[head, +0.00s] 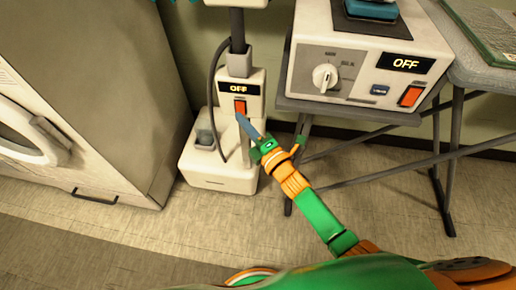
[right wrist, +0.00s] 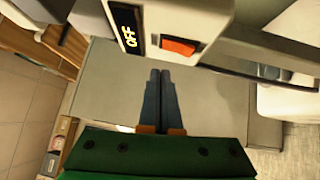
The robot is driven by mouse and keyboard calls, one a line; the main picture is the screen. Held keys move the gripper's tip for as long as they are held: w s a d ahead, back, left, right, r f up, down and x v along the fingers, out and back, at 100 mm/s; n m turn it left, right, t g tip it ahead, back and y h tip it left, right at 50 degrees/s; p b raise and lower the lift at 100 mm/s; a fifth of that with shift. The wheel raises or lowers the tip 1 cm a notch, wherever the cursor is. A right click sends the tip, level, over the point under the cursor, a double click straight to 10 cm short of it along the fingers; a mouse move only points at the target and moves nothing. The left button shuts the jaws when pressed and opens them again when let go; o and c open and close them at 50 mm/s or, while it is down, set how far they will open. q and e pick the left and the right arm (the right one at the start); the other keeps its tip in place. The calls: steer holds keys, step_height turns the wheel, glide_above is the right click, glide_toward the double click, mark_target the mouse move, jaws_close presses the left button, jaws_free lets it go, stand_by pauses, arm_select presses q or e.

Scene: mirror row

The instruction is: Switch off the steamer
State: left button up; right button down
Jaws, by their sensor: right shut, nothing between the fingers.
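The steamer (head: 212,172) is a white upright unit on the floor, with a grey pole and a hose. Its small display (head: 239,88) reads OFF, and an orange-red rocker switch (head: 240,106) sits just below it. In the right wrist view the display (right wrist: 126,27) also reads OFF beside the switch (right wrist: 178,47). My right gripper (head: 239,118) is shut and empty, its blue-grey fingertips just below the switch. In the right wrist view the fingertips (right wrist: 160,72) show a little short of the switch; I cannot tell whether they touch the unit. My left gripper is not in view.
A second white unit (head: 355,55) with a dial, an OFF display and an orange-red switch stands on a grey folding table (head: 345,112) at right. A white cabinet or washer (head: 80,90) stands at left. The floor (head: 110,225) in front is clear.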

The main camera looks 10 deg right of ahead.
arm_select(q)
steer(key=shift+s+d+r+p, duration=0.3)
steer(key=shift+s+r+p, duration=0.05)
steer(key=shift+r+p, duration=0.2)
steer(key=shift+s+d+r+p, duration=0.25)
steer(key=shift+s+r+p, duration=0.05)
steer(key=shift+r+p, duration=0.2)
arm_select(e)
steer(key=r+v, duration=0.1)
steer(key=v, duration=0.9)
steer(key=shift+s+r, duration=0.2)
steer(key=shift+r, duration=0.15)
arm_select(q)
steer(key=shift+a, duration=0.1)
arm_select(e)
steer(key=shift+a, duration=0.1)
